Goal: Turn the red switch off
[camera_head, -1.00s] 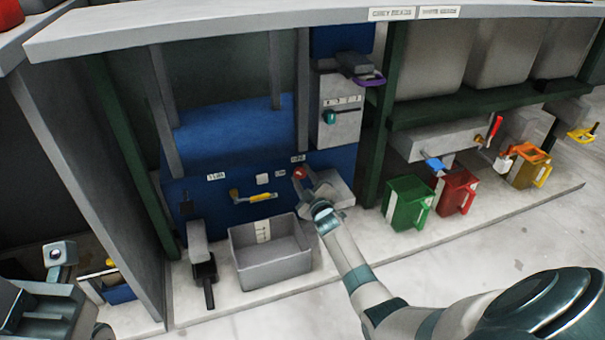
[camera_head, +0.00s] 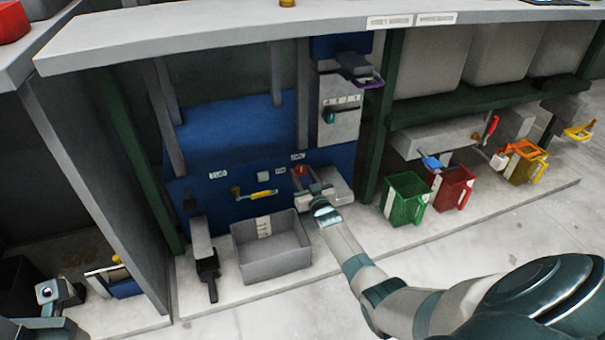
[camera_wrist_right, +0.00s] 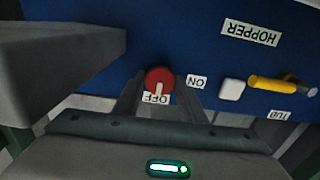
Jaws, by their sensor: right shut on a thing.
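The red switch (camera_head: 301,170) is a round knob on the blue panel of the press; it also shows in the right wrist view (camera_wrist_right: 158,76). In that view, a white mark on the knob points at the OFF label (camera_wrist_right: 156,99), and the ON label (camera_wrist_right: 197,82) is to its right. My right gripper (camera_head: 306,184) is at the panel with its fingers on either side of the knob, shut on it. The fingertips are partly hidden in the head view.
A yellow handle (camera_head: 262,195) and a pale square button (camera_head: 264,177) are left of the switch. A grey tub (camera_head: 272,262) stands below. Green (camera_head: 405,200) and red (camera_head: 452,190) containers stand farther right.

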